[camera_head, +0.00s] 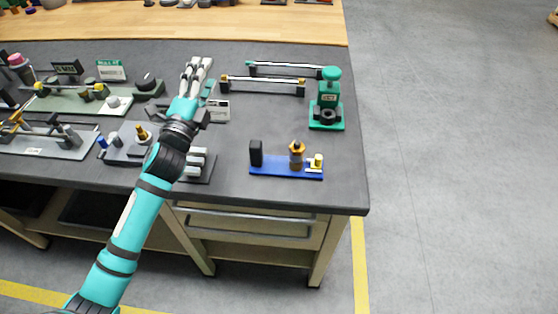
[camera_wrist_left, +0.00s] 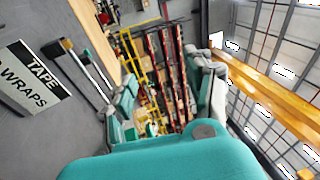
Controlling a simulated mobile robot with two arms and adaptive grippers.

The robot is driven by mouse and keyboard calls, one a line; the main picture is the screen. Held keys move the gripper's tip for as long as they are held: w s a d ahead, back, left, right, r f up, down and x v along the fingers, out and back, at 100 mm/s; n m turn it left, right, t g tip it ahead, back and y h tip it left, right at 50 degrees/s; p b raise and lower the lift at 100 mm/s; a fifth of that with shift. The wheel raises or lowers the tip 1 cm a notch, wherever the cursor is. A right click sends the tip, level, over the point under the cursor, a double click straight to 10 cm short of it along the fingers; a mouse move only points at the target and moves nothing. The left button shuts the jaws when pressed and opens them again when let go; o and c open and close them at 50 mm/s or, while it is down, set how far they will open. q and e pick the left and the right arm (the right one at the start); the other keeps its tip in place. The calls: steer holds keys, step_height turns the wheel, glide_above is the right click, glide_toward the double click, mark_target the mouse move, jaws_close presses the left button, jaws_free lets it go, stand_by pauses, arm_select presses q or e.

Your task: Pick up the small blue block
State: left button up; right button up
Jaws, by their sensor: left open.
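No separate small blue block can be made out for sure. A flat blue base (camera_head: 262,168) lies near the front right of the grey bench and carries a black block, a brass-coloured part and a yellow piece. A small blue knob-like piece (camera_head: 102,142) stands on a grey fixture at the left. My left gripper (camera_head: 197,66) is over the middle back of the bench, its fingers pointing away, behind and left of the blue base. It also shows in the left wrist view (camera_wrist_left: 165,95), open, with nothing seen between its fingers. My right gripper is not in view.
A green press-like device (camera_head: 328,105) stands at the right edge. Two rails with end posts (camera_head: 262,86) lie at the back right. A "TAPE WRAPS" sign (camera_wrist_left: 30,78) shows in the wrist view. Several fixtures crowd the left. The bench between rails and blue base is clear.

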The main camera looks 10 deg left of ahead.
arm_select(q)
steer(key=s+d+f+m+g+h, duration=0.1)
steer(key=s+d+f+m+h, duration=0.15)
steer(key=s+d+m, duration=0.5)
steer(key=s+d+f+m+g+h, duration=0.15)
steer(key=s+d+f, duration=0.25)
steer(key=s+d, duration=0.75)
steer(key=m+y, duration=0.7)
glide_toward(255, 158)
steer(key=w, duration=1.1)
steer(key=shift+w+d, duration=0.1)
steer(key=shift+w, duration=0.25)
steer(key=shift+r, duration=0.1)
steer(key=shift+s, duration=0.1)
steer(key=shift+c, duration=0.3)
jaws_close()
